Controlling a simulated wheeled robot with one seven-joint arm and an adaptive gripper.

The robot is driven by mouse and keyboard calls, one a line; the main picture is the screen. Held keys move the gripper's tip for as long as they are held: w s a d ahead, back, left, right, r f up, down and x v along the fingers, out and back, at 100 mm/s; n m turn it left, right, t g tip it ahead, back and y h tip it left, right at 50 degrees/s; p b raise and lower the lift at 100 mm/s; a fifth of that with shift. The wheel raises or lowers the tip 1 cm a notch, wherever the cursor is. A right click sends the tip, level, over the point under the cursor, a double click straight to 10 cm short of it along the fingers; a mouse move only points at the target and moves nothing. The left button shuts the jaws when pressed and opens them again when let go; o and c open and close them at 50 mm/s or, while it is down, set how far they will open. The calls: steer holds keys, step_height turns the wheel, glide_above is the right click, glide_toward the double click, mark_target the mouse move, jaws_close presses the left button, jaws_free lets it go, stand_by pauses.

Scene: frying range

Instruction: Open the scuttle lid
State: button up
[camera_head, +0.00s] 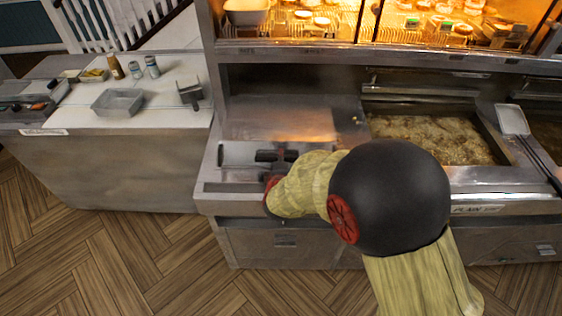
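The steel scuttle section (207,188) is left of the fryer pan, at the left end of the range. A flat metal panel (240,120), which looks like its lid, shows behind my gripper with a warm reflection on it. I cannot tell clearly whether it is shut or raised. My gripper (268,155) is dark and sits over the pale strip at the front of this section. My arm comes in from the lower right and hides the section's right front. I cannot tell whether the fingers touch the metal or are open or shut.
A fryer pan (440,138) of bubbling oil is to the right, with a flat-ended, long-handled tool (513,120) at its right edge. A lit food cabinet (390,50) runs above. A counter (170,115) with a grey tray (118,102) and bottles stands left. Wooden floor is clear in front.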

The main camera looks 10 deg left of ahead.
steer(key=shift+c, duration=1.2)
jaws_close()
